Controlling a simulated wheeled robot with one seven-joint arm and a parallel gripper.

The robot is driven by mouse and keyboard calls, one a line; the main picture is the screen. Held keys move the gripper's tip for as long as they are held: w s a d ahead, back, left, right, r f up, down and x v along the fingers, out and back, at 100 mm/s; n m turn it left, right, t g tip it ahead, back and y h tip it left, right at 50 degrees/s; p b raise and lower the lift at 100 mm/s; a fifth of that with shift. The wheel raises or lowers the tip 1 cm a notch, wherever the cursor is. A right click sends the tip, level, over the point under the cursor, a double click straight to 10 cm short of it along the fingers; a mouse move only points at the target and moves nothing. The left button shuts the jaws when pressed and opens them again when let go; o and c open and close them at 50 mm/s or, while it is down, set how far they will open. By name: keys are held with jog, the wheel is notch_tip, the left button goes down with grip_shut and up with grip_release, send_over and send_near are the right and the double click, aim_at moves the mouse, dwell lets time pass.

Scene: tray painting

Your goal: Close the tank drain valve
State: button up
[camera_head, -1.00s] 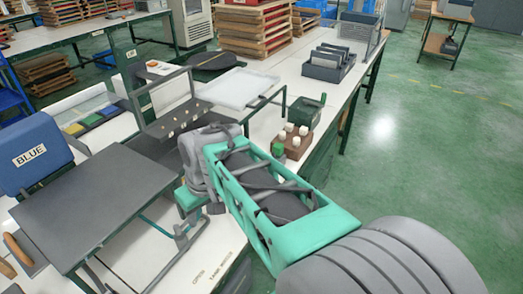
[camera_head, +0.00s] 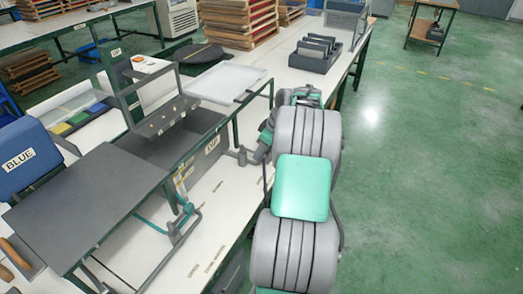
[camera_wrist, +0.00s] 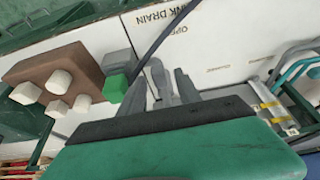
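The words TANK DRAIN (camera_wrist: 160,14) and OPEN (camera_wrist: 180,30) are printed on the white bench top in the wrist view; the lettering also shows near the front edge in the head view (camera_head: 215,259). A grey upright fitting (camera_head: 243,157) stands at the right end of the dip tank (camera_head: 205,130); I cannot tell whether it is the drain valve. My gripper (camera_wrist: 160,85) shows grey fingers low over the bench, with a narrow grey piece between them. A dark thin rod (camera_wrist: 165,35) runs close by. My arm hides the gripper in the head view.
A brown block with several white knobs (camera_wrist: 60,100) and a green-topped grey piece (camera_wrist: 117,88) are left of the fingers in the wrist view. A slotted grey rack (camera_head: 315,55) stands farther back. A dark sloped board (camera_head: 90,200) is at left.

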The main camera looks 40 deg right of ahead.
grip_shut()
dwell(0.5)
dwell(1.0)
